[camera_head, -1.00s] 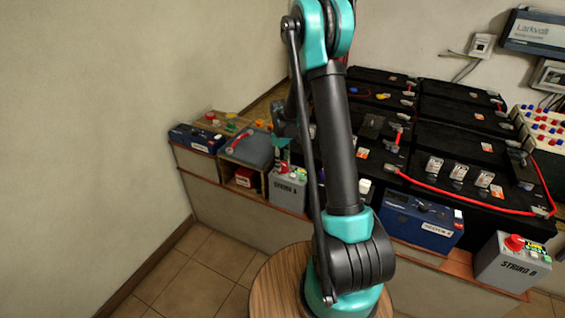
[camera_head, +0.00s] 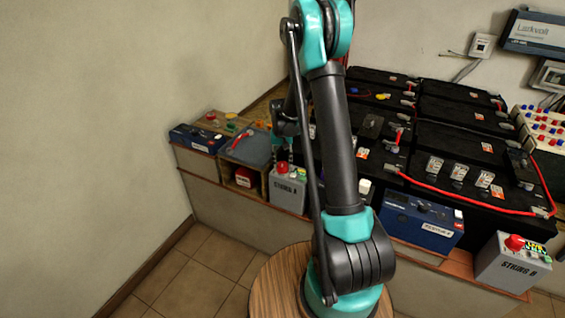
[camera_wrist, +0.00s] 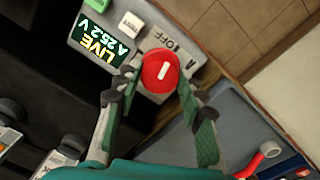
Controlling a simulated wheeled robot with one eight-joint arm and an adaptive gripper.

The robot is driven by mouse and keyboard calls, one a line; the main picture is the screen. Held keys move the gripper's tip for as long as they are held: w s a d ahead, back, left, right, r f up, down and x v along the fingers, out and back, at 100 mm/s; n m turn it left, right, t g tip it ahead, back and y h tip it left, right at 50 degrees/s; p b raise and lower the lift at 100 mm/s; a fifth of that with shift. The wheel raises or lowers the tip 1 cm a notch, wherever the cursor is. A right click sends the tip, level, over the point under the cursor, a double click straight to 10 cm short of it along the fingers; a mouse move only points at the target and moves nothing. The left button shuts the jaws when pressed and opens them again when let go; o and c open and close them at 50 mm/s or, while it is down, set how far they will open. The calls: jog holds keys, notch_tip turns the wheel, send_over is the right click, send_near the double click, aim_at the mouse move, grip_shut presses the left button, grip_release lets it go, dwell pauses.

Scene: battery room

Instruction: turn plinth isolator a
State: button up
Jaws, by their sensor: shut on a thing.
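The plinth isolator is a grey box marked STRING A (camera_head: 287,196) at the front of the bench in the head view. In the head view my gripper (camera_head: 283,158) is small and partly merges with the box's top.
A similar grey box marked STRING B (camera_head: 512,268) with a red knob stands at the right. Black batteries (camera_head: 455,160) with red cables fill the bench behind. A blue unit (camera_head: 420,220) stands between. A grey case with a red handle (camera_head: 250,148) is just left of my gripper.

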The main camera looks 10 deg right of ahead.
aim_at(282, 164)
jog(key=shift+m, duration=1.5)
jog(key=o, duration=1.2)
jog(key=shift+c, duration=0.2)
jog(key=shift+r, duration=0.15)
notch_tip(282, 164, up, 12)
jog(key=shift+a, duration=0.2)
jog(key=shift+w, duration=0.1)
